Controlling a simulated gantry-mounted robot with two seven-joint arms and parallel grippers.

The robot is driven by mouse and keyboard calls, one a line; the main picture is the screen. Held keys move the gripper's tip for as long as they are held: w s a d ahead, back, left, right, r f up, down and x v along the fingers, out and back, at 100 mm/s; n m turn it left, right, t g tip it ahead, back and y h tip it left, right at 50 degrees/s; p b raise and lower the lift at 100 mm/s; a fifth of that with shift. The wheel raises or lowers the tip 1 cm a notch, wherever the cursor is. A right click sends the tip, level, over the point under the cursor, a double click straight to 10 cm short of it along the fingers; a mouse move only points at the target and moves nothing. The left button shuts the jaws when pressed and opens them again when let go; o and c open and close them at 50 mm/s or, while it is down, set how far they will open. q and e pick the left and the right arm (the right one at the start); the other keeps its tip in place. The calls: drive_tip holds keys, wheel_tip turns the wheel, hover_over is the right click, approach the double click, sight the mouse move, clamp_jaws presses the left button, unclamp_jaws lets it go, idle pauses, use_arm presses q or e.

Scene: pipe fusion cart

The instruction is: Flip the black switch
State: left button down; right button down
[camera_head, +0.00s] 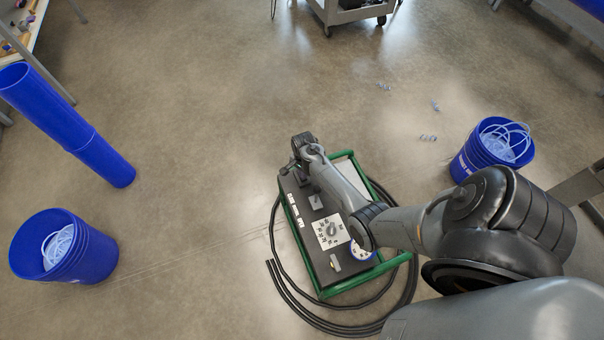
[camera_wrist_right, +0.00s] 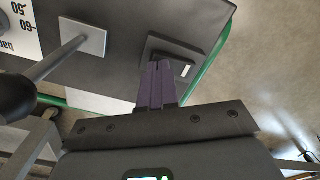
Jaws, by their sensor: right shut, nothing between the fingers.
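The fusion cart's dark panel (camera_head: 312,235) sits in a green frame in the middle of the head view. My right arm reaches over it from the right, and my right gripper (camera_head: 288,168) is at the panel's far left corner. In the right wrist view the gripper's purple-grey fingers (camera_wrist_right: 158,70) are shut together and empty. Their tips are over the near left part of a raised black switch housing (camera_wrist_right: 182,54) with a small white mark on it. The fingers hide part of the housing, and I cannot tell whether they touch it. My left gripper is not in view.
A lever with a black knob (camera_wrist_right: 14,97) rises from a square grey plate (camera_wrist_right: 84,37) left of the fingers. Black hose (camera_head: 285,290) loops around the cart.

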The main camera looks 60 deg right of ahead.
drive_tip(key=shift+f+b, duration=0.35)
drive_tip(key=shift+f, duration=0.25)
drive_tip(key=shift+r, duration=0.1)
drive_tip(key=shift+r+p, duration=0.75)
drive_tip(key=shift+p, duration=0.2)
wheel_tip(320, 180, up, 6)
drive_tip(key=p, duration=0.6)
drive_tip(key=shift+f, duration=0.25)
